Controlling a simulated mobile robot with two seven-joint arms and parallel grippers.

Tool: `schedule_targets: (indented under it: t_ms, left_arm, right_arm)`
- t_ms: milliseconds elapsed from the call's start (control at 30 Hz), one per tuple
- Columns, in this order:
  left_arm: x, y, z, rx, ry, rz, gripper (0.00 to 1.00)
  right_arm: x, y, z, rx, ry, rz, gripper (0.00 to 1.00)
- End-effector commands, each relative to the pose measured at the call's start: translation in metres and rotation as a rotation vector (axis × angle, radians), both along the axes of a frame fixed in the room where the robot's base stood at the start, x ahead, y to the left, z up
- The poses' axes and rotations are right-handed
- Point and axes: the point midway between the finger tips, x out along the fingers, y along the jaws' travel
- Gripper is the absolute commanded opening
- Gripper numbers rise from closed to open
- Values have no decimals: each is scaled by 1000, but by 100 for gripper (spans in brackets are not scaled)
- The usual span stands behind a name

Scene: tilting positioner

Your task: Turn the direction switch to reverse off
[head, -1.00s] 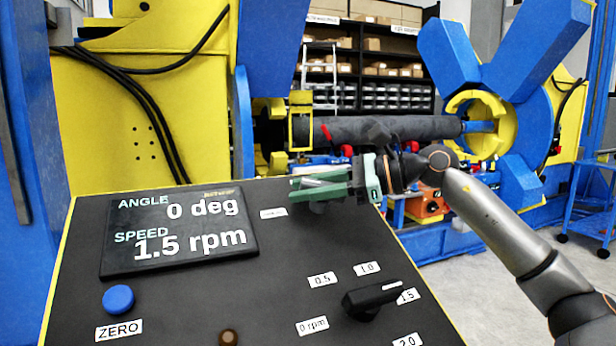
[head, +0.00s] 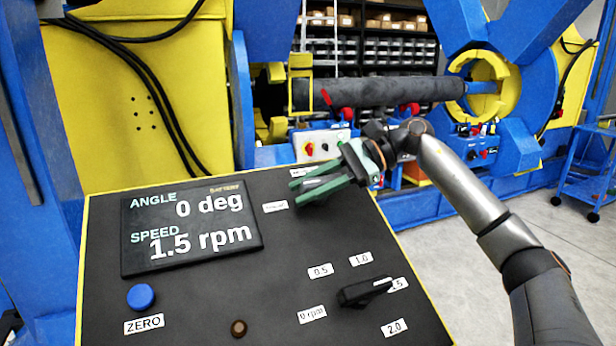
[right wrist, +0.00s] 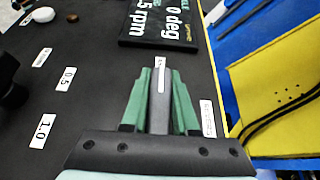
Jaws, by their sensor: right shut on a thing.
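The direction switch (right wrist: 159,105), a dark knob with a light bar, stands on the black sloping control panel (head: 215,295). My right gripper (head: 308,187) is at the panel's upper right, shut on the switch. In the right wrist view the green fingers flank the switch on both sides. One white label (right wrist: 161,62) shows just past the fingertips and another (right wrist: 208,118) to the right of the fingers; their text is unreadable. In the head view the fingers hide most of the switch. My left gripper is not in view.
The display (head: 190,226) reads angle 0 deg and speed 1.5 rpm. The speed knob (head: 362,292) points toward 1.5. A blue ZERO button (head: 141,296) sits at the lower left. Behind stands the blue and yellow positioner holding a dark cylinder (head: 400,91).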

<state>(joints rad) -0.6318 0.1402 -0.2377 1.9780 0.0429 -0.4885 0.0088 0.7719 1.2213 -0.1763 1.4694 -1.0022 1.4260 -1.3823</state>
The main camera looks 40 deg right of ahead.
Motion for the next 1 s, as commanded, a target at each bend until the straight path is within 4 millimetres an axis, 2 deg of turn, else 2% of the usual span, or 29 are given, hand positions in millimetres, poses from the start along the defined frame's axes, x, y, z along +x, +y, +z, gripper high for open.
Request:
schedule_targets:
  t_ms: [133, 433, 467, 700, 1000]
  left_arm:
    - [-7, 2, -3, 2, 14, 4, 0]
    - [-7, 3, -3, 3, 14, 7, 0]
    - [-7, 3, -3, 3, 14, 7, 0]
    - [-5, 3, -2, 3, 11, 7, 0]
    - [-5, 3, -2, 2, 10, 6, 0]
  right_arm:
    - [0, 0, -2, -10, 4, 9, 0]
    - [0, 0, -3, -11, 5, 9, 0]
    - [0, 0, -3, -11, 5, 9, 31]
    - [0, 0, -2, -7, 3, 8, 57]
    - [-1, -3, 0, -6, 2, 6, 57]
